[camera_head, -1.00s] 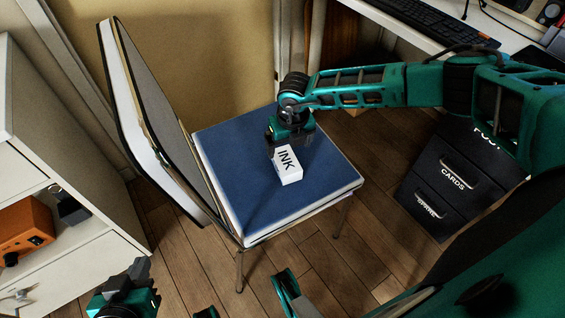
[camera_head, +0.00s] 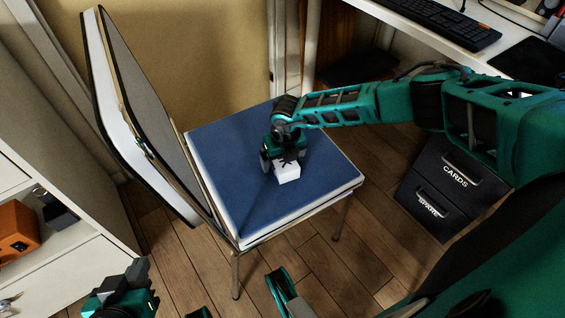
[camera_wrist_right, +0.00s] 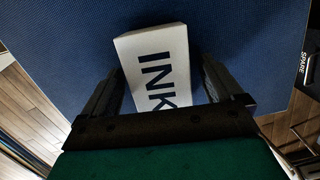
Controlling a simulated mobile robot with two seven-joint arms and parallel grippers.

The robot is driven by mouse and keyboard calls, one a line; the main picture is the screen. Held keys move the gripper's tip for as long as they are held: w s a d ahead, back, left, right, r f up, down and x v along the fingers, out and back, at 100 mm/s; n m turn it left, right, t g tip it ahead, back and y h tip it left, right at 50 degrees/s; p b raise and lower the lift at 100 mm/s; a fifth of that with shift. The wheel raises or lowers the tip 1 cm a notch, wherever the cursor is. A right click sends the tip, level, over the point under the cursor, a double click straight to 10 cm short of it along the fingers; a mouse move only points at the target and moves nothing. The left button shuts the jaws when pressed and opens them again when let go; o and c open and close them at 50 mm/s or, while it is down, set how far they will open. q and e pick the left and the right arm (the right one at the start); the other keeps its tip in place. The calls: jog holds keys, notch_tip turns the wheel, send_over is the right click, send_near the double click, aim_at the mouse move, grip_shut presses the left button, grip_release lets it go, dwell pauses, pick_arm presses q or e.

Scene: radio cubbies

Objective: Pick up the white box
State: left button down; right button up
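The white box (camera_head: 288,174), lettered INK, lies on the blue chair seat. In the right wrist view the box (camera_wrist_right: 157,58) is between the two dark fingers of my right gripper (camera_wrist_right: 163,75), with a narrow gap showing beside it. My right gripper (camera_head: 284,162) is open and comes down over the box from the back, hiding part of its top in the head view. My left gripper (camera_head: 122,290) is at the bottom left, low and away from the chair; its fingers are not clear.
The chair's blue seat (camera_head: 226,160) is otherwise bare, and its backrest (camera_head: 150,110) rises at the left. White shelves with an orange device (camera_head: 18,230) stand at far left. Dark drawers marked CARDS and SPARE (camera_head: 440,185) and a desk with a keyboard (camera_head: 440,25) are at right.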

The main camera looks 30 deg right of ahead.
jog(key=c, duration=1.1)
jog(key=shift+r, duration=0.1)
